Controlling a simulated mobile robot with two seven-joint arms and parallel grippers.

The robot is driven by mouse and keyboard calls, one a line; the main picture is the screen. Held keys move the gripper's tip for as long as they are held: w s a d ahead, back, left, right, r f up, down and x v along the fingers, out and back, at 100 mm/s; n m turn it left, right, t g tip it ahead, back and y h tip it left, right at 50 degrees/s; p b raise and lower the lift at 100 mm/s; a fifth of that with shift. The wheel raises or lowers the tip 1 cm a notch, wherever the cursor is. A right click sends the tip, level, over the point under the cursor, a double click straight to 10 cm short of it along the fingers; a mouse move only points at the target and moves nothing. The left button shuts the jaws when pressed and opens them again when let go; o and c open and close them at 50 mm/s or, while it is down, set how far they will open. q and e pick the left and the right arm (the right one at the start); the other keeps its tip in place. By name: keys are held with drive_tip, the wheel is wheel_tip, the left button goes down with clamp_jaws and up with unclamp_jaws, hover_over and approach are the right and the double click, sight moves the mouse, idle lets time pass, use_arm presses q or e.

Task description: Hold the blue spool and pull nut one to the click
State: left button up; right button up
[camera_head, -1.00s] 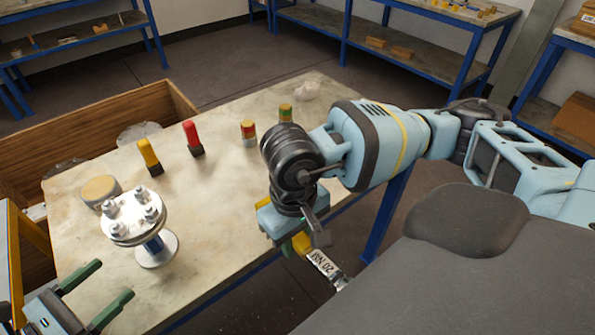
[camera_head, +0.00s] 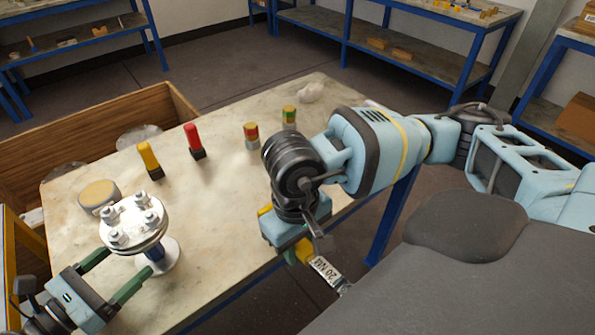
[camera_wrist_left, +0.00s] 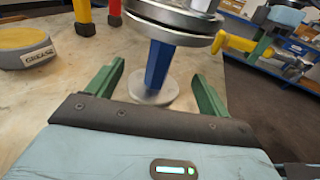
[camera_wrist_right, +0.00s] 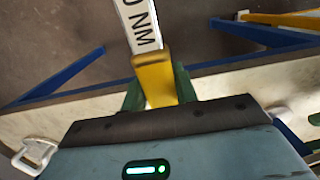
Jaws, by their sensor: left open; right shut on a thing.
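The flanged vessel stands on the bench at the left, with a round metal flange (camera_head: 135,224) carrying several nuts on top. Its blue spool (camera_wrist_left: 159,63) shows in the left wrist view, upright between the flange and a round metal foot (camera_wrist_left: 154,91). My left gripper (camera_head: 110,270) is open, its green fingers on either side of the spool's line and a little short of it, apart from it. My right gripper (camera_wrist_right: 160,85) is shut on the yellow part of a torque wrench (camera_wrist_right: 153,78), whose white label ends in "NM". The wrench hangs past the bench's front edge. Nut numbers cannot be read.
A grease tin (camera_head: 99,194) sits behind the vessel. The middle of the bench (camera_head: 215,200) is clear. A wooden crate (camera_head: 150,108) is beyond the left edge.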

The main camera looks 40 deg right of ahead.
sight(134, 253)
use_arm(q)
drive_tip(key=x, duration=0.3)
drive_tip(key=shift+r, duration=0.1)
drive_tip(key=shift+x, duration=0.95)
drive_tip(key=shift+c, duration=0.4)
drive_tip(key=c, duration=1.4)
drive_tip(key=shift+o, duration=0.2)
